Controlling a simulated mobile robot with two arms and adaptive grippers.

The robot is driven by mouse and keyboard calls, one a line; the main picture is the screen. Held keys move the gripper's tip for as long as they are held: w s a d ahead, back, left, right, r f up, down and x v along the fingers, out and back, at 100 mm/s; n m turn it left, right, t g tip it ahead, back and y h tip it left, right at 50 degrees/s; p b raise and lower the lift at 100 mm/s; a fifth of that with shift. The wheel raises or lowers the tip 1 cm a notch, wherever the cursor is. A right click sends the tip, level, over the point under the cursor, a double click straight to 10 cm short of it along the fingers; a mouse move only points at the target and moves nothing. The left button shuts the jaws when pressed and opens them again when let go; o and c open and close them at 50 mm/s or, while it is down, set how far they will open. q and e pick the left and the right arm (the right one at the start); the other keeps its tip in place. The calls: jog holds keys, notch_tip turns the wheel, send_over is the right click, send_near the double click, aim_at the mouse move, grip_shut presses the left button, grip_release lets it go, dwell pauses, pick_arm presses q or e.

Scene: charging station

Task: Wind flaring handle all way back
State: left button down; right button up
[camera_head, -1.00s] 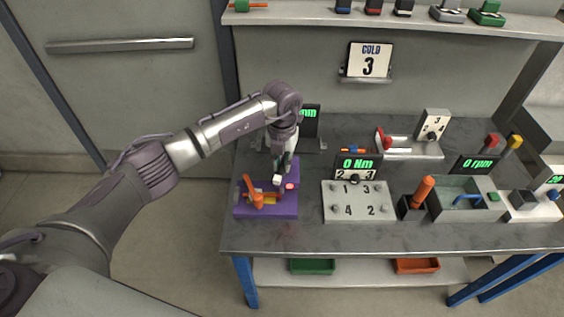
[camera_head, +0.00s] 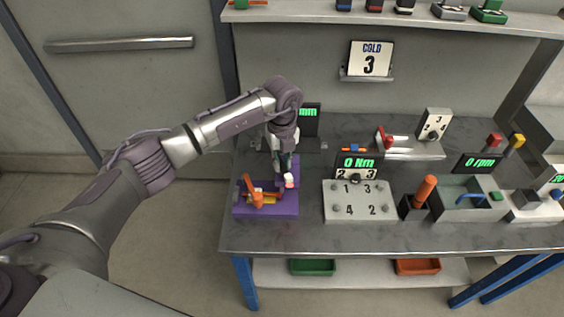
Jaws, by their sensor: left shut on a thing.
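The flaring tool stands on a purple base (camera_head: 285,208) at the left front of the bench. An orange lever (camera_head: 250,189) rises from its left part, above a yellow piece. My left gripper (camera_head: 287,176) reaches down from above at the back right of the base. It is shut on the flaring handle (camera_head: 289,184), of which only a small red-and-pale end shows at the fingertips; the fingers hide the rest. The orange lever is apart from the fingers, to their left. My right gripper is not in view.
A grey numbered plate (camera_head: 360,201) with a "0 Nm" display (camera_head: 357,163) stands right of the purple base. A dark display (camera_head: 308,120) stands behind my left wrist. An orange-handled tool (camera_head: 425,190) and a tray (camera_head: 462,202) are farther right. The bench's front strip is clear.

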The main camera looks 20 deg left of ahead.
pick_arm(q)
jog(key=n, duration=0.3)
jog(key=shift+n, duration=0.4)
jog(key=n, duration=0.2)
jog(key=shift+r+n, duration=0.1)
jog(key=shift+n, duration=0.3)
jog(key=n, duration=0.4)
jog(key=shift+n, duration=0.3)
jog(key=c, duration=1.1)
grip_release()
jog(key=shift+r, duration=0.1)
